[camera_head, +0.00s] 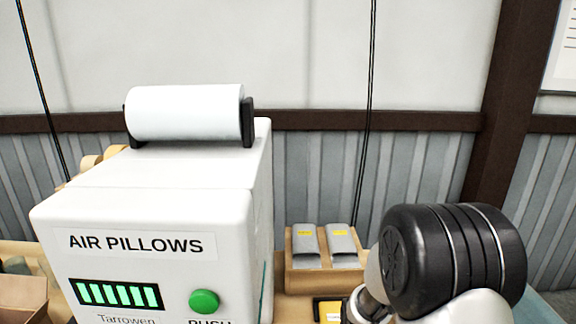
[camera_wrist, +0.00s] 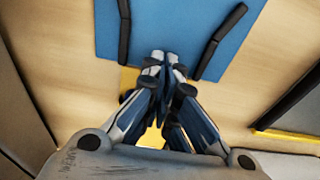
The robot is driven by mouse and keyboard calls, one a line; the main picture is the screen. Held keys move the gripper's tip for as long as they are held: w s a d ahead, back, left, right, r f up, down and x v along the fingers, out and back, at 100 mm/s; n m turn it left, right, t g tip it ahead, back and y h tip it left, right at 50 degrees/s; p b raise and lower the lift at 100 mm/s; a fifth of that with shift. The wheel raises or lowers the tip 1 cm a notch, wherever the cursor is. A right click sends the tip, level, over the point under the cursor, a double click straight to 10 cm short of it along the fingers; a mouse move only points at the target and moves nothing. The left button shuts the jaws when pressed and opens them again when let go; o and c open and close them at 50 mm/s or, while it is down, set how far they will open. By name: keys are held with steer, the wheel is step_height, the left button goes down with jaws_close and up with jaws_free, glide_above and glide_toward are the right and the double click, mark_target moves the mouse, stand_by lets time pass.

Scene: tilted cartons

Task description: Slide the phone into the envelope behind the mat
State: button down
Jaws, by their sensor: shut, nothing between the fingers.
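My gripper (camera_wrist: 160,62) is shut and empty in the wrist view, its fingertips together over the near edge of a blue mat (camera_wrist: 175,25). Black strips lie along both sides of the mat. Something yellow (camera_wrist: 150,138) shows partly behind and between my fingers; I cannot tell what it is. Two grey envelopes with yellow labels, a left one (camera_head: 306,246) and a right one (camera_head: 342,245), stand tilted in a carton (camera_head: 325,282) in the head view. I cannot make out the phone for certain. In the head view my arm hides the gripper.
A white air pillow machine (camera_head: 160,215) with a green button and a roll on top fills the left of the head view. A yellow and black item (camera_head: 328,311) lies before the carton. A black bar with a yellow edge (camera_wrist: 290,105) lies right in the wrist view.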

steer(key=shift+w, duration=1.45)
steer(key=shift+s, duration=0.6)
step_height(320, 180, up, 8)
steer(key=p, duration=0.6)
steer(key=s+r+t, duration=0.1)
steer(key=s+r, duration=0.3)
steer(key=r, duration=0.5)
steer(key=s+r, duration=0.4)
steer(key=r, duration=0.4)
steer(key=s+r+t, duration=0.1)
steer(key=s+r, duration=0.3)
steer(key=s, duration=0.3)
steer(key=s+r, duration=0.4)
steer(key=s, duration=0.4)
steer(key=shift+s+r+t, duration=0.3)
steer(key=shift+r+t, duration=0.1)
